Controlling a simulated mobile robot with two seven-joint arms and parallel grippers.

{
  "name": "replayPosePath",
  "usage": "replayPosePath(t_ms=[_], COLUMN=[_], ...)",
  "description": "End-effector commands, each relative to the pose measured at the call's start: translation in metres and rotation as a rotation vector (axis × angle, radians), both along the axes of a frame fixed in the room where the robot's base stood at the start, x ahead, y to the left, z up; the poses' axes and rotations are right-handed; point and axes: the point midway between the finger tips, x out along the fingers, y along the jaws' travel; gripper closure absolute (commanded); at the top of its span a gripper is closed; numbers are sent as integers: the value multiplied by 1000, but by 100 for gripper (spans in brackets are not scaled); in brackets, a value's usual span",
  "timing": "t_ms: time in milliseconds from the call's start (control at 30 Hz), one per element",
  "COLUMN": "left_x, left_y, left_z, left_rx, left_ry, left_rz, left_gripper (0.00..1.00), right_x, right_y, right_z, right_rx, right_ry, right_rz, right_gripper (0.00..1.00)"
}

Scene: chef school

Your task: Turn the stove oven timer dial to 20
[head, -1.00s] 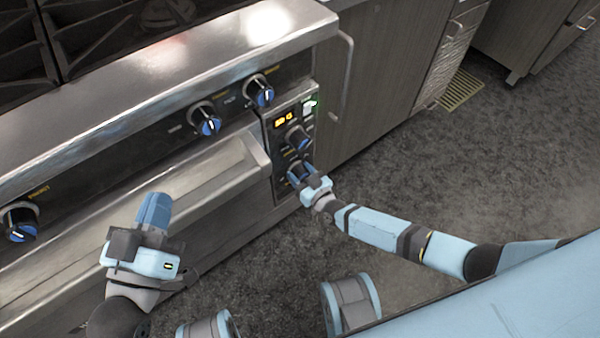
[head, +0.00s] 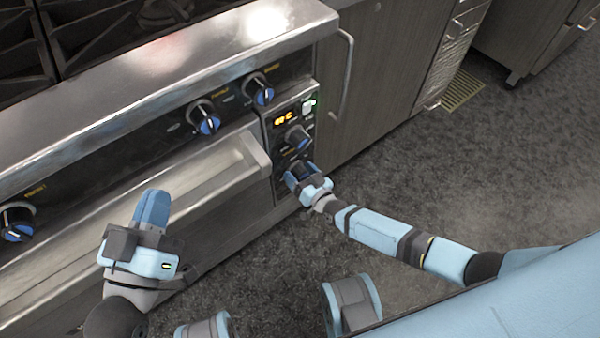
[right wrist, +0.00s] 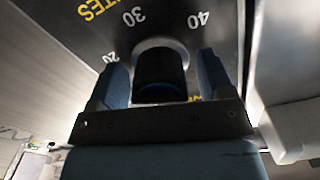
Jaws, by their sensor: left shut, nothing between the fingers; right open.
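The timer dial is a black knob (right wrist: 160,68) on the oven's control panel (head: 282,152), with the printed numbers 20, 30 and 40 and part of "MINUTES" around it in the right wrist view. My right gripper (head: 300,178) is open at this lower dial, with one finger on each side. In the right wrist view the fingers (right wrist: 160,85) show gaps to the knob. The dial's pointer cannot be made out, and in the head view the gripper mostly hides the dial. My left gripper (head: 153,205) is shut and empty in front of the oven door.
Several burner knobs line the stove front, including one (head: 207,124) to the left. The oven handle (head: 215,185) juts out beside the panel. Floor to the right is open.

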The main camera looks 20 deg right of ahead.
Motion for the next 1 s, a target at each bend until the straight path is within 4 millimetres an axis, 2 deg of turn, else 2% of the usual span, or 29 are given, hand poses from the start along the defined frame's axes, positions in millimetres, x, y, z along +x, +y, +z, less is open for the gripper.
replayPosePath(t_ms=[167, 267, 400, 700, 833, 1000], left_x=[0, 1, 3, 3, 2, 2], left_y=[1, 3, 9, 17, 19, 20], left_z=[4, 5, -21, -46, -51, -54], left_rx=[7, 19, 74, 146, 160, 165], left_ry=[2, 11, 111, 218, 240, 248], left_rz=[3, 11, 35, 57, 62, 63], left_gripper=[100, 100, 100, 100, 100, 100], right_x=[-13, -30, -61, -115, -126, -130], right_y=[-5, -11, -22, -42, -46, -47], right_z=[0, 2, 2, 1, 1, 0], right_rx=[-1, -2, -3, -1, 1, 1], right_ry=[3, 3, 4, 2, 0, 0], right_rz=[0, 0, 0, 0, 0, 0], right_gripper=[26, 26, 26, 26, 26, 26])
